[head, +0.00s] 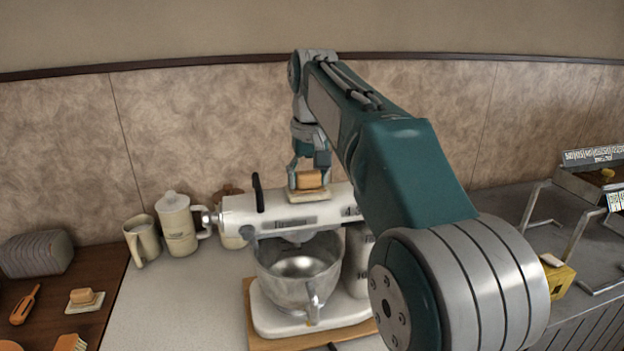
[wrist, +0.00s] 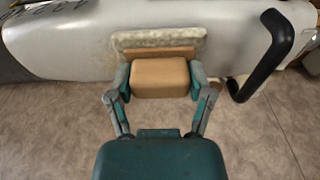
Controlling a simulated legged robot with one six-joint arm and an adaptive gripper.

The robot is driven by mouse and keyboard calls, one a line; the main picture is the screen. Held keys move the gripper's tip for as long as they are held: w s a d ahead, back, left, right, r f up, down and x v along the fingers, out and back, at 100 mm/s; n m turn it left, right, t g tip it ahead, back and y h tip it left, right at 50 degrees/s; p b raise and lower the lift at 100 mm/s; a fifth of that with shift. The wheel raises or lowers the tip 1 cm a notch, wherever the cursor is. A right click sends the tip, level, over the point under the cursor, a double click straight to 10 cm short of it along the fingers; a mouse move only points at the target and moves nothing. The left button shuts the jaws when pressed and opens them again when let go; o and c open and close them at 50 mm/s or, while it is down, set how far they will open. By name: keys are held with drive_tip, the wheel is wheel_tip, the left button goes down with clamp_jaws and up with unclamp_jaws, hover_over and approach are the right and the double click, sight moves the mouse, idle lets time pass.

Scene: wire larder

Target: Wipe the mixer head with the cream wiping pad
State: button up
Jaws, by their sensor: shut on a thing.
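The stand mixer has a white mixer head (head: 275,215), which fills the top of the wrist view (wrist: 65,40). My gripper (head: 310,178) is above the mixer head, its two fingers shut on the tan block handle of the cream wiping pad (head: 308,194). In the wrist view my gripper (wrist: 160,85) has one finger on each side of the block, and the pad's fluffy cream edge (wrist: 158,40) shows beyond it. The pad lies against or just over the head's upper surface; I cannot tell if they touch. The pad's underside is hidden.
A steel bowl (head: 298,268) hangs under the head. A black lever (head: 257,193) sticks up left of the pad. A cream jug (head: 178,224) and mug (head: 141,240) stand at the left. Another block-handled pad (head: 84,299) lies on the wooden board. A wire rack (head: 575,230) stands right.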

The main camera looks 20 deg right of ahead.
drive_tip(key=shift+w+a, duration=0.65)
drive_tip(key=shift+a, duration=0.2)
drive_tip(key=shift+w+a+r, duration=0.1)
drive_tip(key=shift+w+a, duration=0.7)
drive_tip(key=shift+a, duration=0.15)
drive_tip(key=shift+d, duration=0.1)
drive_tip(key=shift+d+f, duration=0.15)
drive_tip(key=shift+d, duration=0.55)
drive_tip(key=shift+d+f, duration=0.1)
drive_tip(key=shift+d, duration=0.6)
drive_tip(key=shift+d, duration=0.85)
